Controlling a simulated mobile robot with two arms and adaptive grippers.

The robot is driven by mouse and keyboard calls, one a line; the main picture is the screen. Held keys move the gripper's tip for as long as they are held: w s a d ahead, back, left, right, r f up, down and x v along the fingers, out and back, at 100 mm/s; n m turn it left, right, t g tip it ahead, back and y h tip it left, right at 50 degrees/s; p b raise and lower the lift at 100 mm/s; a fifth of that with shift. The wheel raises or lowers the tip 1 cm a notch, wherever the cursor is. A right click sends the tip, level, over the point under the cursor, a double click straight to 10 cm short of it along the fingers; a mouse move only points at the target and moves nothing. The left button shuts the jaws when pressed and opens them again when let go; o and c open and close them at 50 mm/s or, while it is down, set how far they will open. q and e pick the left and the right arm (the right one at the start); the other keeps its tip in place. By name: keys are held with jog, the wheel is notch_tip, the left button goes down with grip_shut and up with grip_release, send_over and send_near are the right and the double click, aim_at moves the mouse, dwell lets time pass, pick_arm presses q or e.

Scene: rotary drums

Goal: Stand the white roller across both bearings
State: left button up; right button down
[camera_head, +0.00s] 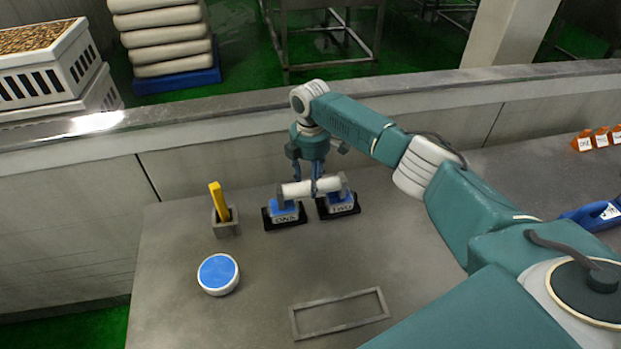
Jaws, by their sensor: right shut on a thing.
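The white roller (296,189) lies level over two blue bearings on black bases, the left bearing (285,213) and the right bearing (339,204). It spans from one to the other near their tops; whether it rests fully in both, I cannot tell. My right gripper (316,187) points down from above and is shut on the roller near its middle, hiding part of it. My left gripper is not in view.
A grey holder (226,228) with a yellow handle stands left of the bearings. A round white item with a blue top (218,273) and a rectangular frame (340,313) lie nearer. A wall ledge (250,101) runs behind; the table between is clear.

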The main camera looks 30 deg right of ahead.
jog(key=c, duration=0.9)
grip_release()
jog(key=shift+f, duration=0.1)
notch_tip(320, 180, up, 12)
jog(key=shift+r, duration=0.1)
